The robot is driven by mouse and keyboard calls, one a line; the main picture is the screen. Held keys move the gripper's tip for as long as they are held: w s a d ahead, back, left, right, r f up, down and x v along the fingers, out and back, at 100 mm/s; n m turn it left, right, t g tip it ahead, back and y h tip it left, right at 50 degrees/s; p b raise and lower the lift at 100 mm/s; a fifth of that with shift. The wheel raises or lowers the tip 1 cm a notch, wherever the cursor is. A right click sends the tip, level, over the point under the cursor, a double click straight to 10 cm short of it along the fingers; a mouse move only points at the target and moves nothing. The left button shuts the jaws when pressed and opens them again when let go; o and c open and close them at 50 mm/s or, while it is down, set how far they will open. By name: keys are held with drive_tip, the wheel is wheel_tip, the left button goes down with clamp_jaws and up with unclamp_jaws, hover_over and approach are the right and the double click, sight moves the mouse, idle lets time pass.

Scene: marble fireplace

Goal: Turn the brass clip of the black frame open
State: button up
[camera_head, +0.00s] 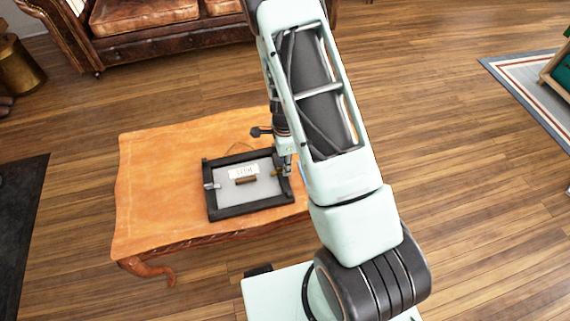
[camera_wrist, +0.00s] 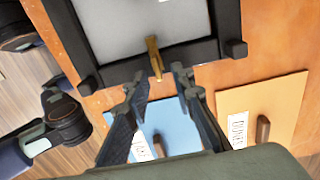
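The black frame (camera_head: 234,211) lies flat on the wooden table around a grey panel (camera_head: 228,190). Its brass clip (camera_wrist: 154,58) shows in the wrist view, lying across the black bar with one end over the panel's edge. In the head view the clip (camera_head: 276,172) is small, at the frame's right side. My gripper (camera_wrist: 156,84) is open and empty, its two fingertips just beyond the clip's outer end, one to each side. I cannot tell whether they touch it. In the head view my gripper (camera_head: 286,166) is over the frame's right edge, partly hidden by my arm.
A silver clip (camera_head: 212,186) sits on the frame's left side. The panel bears a white label (camera_head: 243,171) and a brown handle (camera_head: 246,180). Beside the frame lie a blue panel (camera_wrist: 178,128) and a tan panel (camera_wrist: 285,105). The orange table (camera_head: 150,185) is clear on the left.

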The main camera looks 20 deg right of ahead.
drive_tip(key=shift+c, duration=0.4)
clamp_jaws()
drive_tip(key=shift+n, duration=0.3)
drive_tip(key=n, duration=0.2)
drive_tip(key=n+b, duration=0.1)
drive_tip(key=n, duration=0.1)
drive_tip(key=shift+w, duration=0.3)
drive_tip(key=n, duration=0.3)
drive_tip(key=shift+w+a+n+b, duration=0.15)
drive_tip(key=shift+n+b, duration=0.2)
drive_tip(key=shift+n, duration=0.05)
drive_tip(key=n, duration=0.4)
drive_tip(key=shift+w+a+n+b, duration=0.15)
drive_tip(key=shift+a+n+b, duration=0.05)
drive_tip(key=shift+n+b, duration=0.15)
drive_tip(key=n, duration=0.4)
drive_tip(key=shift+w+a+n, duration=0.1)
drive_tip(key=shift+a+n, duration=0.15)
drive_tip(key=shift+n, duration=0.1)
